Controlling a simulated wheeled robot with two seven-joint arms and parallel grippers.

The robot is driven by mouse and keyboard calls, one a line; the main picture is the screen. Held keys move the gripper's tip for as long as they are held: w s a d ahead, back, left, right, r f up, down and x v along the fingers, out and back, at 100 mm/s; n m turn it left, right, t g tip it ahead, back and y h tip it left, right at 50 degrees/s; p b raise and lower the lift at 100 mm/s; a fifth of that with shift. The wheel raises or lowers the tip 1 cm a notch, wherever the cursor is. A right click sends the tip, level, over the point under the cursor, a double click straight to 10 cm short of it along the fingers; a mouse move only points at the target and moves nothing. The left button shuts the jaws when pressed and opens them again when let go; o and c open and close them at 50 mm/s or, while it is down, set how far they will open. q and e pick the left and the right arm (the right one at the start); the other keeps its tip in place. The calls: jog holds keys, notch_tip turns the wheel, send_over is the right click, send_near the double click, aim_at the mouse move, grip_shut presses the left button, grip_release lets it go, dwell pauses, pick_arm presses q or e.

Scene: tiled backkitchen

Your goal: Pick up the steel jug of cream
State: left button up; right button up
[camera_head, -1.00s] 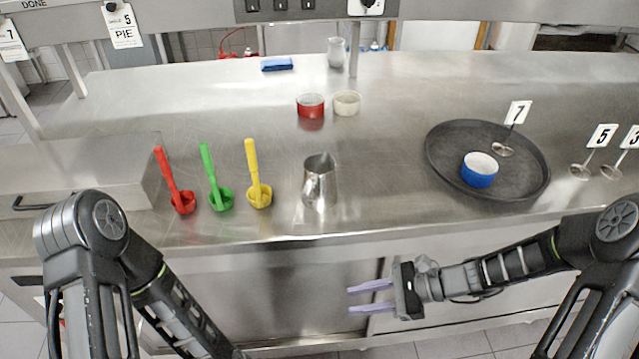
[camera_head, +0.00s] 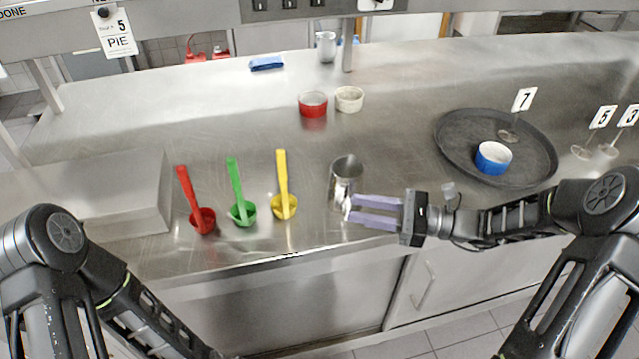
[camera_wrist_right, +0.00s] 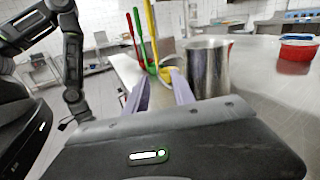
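The steel jug (camera_head: 345,178) stands upright on the steel counter, right of the yellow ladle. My right gripper (camera_head: 348,209) is open, with its two purple fingers pointing left at the jug's near side. In the right wrist view the jug (camera_wrist_right: 208,68) stands just beyond the fingers (camera_wrist_right: 160,85), mostly to the right of the gap between them. Nothing is held. I cannot tell whether a fingertip touches the jug. What is inside the jug is not clear. My left arm shows at the lower left, but its gripper is out of view.
A dark round tray (camera_head: 462,160) with a blue ramekin (camera_head: 493,157) lies to the right.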

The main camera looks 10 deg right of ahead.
jog(key=shift+a, duration=0.15)
jog(key=shift+d, duration=0.25)
jog(key=shift+p+x, duration=0.3)
jog(key=shift+x, duration=1.05)
jog(key=p+x, duration=0.2)
jog(key=x, duration=0.2)
jog(key=shift+a, duration=0.4)
jog(key=shift+w+a+f, duration=0.15)
jog(key=shift+a, duration=0.05)
grip_shut()
